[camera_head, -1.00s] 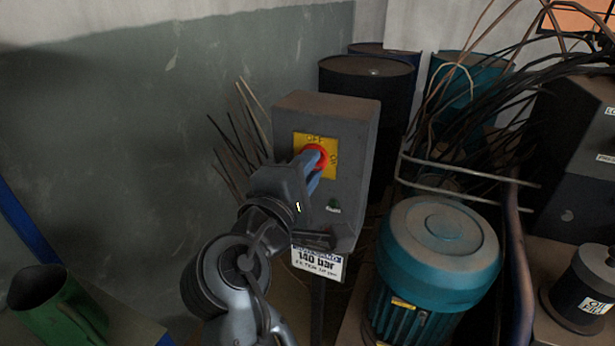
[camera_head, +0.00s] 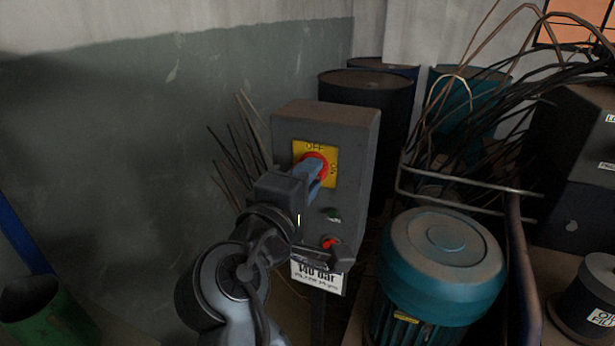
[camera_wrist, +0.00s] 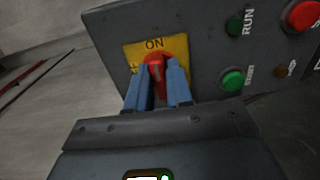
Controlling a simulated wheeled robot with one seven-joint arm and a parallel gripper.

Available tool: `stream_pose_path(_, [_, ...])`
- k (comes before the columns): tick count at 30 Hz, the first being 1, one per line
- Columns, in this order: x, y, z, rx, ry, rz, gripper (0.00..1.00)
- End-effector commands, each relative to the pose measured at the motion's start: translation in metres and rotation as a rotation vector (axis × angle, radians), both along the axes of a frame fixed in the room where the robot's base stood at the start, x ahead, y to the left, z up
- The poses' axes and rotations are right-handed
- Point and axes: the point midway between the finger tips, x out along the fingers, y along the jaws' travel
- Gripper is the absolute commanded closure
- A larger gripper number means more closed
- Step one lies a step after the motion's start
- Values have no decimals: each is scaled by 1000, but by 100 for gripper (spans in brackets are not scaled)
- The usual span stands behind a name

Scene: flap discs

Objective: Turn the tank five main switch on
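The main switch is a red rotary handle (camera_head: 315,159) on a yellow plate (camera_head: 300,150) on a grey control box (camera_head: 355,130). The plate reads OFF at its top and ON at its right in the head view. In the wrist view the plate (camera_wrist: 179,46) has ON at the top, and the red handle (camera_wrist: 156,72) runs lengthwise toward that word. My gripper (camera_head: 314,172) has its blue fingers on both sides of the handle; the wrist view shows the fingers (camera_wrist: 159,78) close against it. The fingers hide part of the handle.
Below the switch on the box are a green button (camera_head: 332,213) and a red button (camera_head: 330,243). A label (camera_head: 317,277) hangs under the box. A teal motor (camera_head: 440,265) stands at right, dark drums (camera_head: 366,95) behind, and loose cables (camera_head: 500,110) at upper right.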

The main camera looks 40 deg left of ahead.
Motion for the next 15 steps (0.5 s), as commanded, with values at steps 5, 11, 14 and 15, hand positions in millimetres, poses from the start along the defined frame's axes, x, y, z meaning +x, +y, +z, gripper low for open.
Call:
stream_pose_path(5, [0, 0, 0, -1, 0, 0, 62])
stream_pose_path(11, [0, 0, 0, -1, -1, 1, 57])
stream_pose_path(14, [-1, 0, 0, 0, -2, 2, 57])
stream_pose_path(15, [-3, 0, 0, 0, -2, 2, 57])
